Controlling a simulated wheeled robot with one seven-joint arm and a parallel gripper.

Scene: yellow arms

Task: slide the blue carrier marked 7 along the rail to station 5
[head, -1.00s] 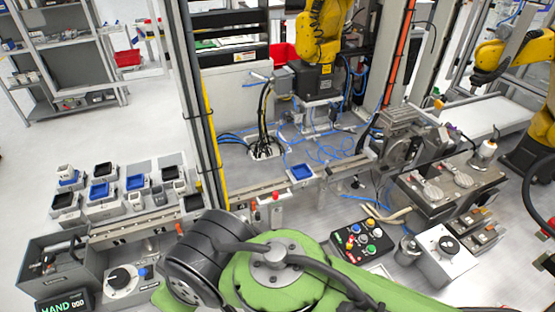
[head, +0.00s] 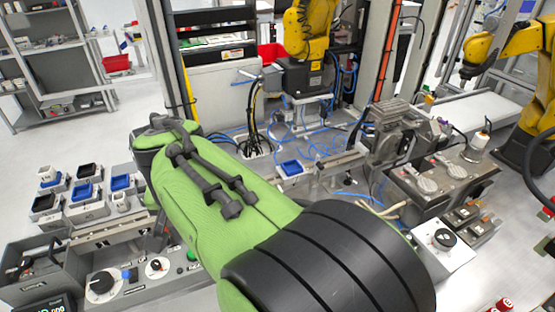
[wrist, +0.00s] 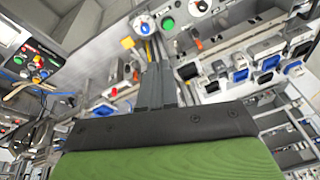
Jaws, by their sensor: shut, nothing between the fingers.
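A small blue carrier (head: 291,168) sits on the metal rail (head: 336,160) in the middle of the head view. Its number is too small to read. Station numbers along the rail are not readable either, and my green arm hides the rail's middle stretch. My gripper (wrist: 156,68) shows in the wrist view as narrow grey fingers, shut and empty, pointing toward the bench.
Several trays with blue and black inserts (head: 84,191) stand at the left. A control box with knobs (head: 103,284) is at the front left. A grey machine (head: 398,130) stands right of the rail. A yellow robot arm (head: 306,30) hangs behind it.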

